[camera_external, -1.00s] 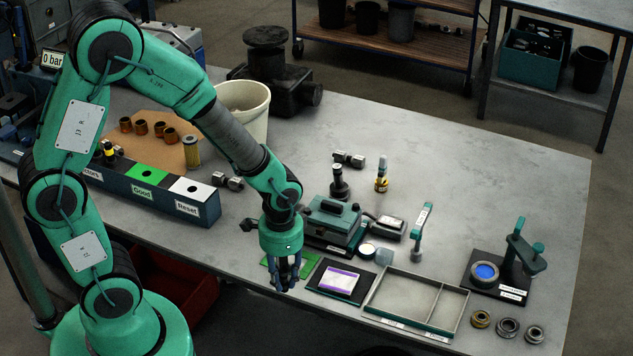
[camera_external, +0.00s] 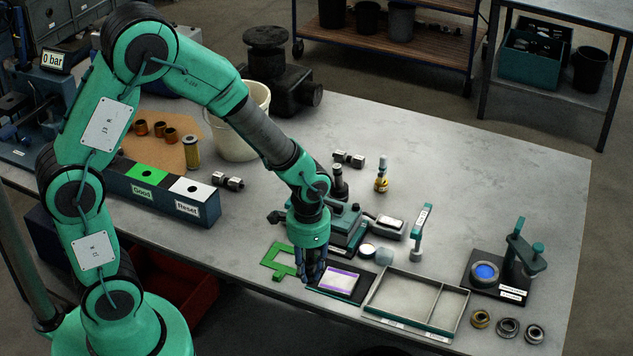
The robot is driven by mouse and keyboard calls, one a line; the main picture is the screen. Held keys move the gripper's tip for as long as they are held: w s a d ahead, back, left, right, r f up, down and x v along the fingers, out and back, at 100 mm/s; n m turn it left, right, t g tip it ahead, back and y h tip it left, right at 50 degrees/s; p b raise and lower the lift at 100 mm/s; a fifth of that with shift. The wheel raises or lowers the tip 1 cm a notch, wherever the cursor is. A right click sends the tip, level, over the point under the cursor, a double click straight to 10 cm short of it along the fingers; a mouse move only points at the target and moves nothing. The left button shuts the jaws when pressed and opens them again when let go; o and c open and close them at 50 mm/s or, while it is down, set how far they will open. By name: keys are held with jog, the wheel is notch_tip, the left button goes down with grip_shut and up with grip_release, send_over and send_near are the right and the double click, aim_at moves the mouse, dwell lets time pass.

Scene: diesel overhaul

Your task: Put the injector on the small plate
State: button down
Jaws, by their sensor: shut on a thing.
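My gripper (camera_external: 313,279) points down at the front of the bench, by the left edge of a black plate (camera_external: 331,291) with a white and purple card on it. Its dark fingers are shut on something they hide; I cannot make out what. An upright injector-like part (camera_external: 381,176) with a silver top and yellow body stands farther back, clear of the gripper. I cannot tell which plate is the small plate. A green cut-out plate (camera_external: 270,262) lies flat just left of the gripper.
A divided tray (camera_external: 414,298) stands right of the black plate. Behind my gripper are a green-topped device (camera_external: 345,217) and a small scale-like box (camera_external: 388,227). A black stand (camera_external: 505,280) with a blue disc and several rings are at right. The back right bench is clear.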

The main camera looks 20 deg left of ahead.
jog(key=w+d, duration=0.1)
jog(key=w, duration=0.1)
jog(key=w+d, duration=0.2)
jog(key=w, duration=0.1)
jog(key=w+d, duration=0.2)
jog(key=shift+w+f+b, duration=0.25)
jog(key=shift+f+b, duration=0.15)
jog(key=shift+f+b, duration=0.35)
jog(key=shift+f, duration=1.4)
jog(key=shift+f, duration=0.15)
jog(key=c, duration=1.4)
grip_release()
notch_tip(320, 180, up, 12)
jog(key=shift+r+p, duration=0.15)
jog(key=shift+p, duration=0.85)
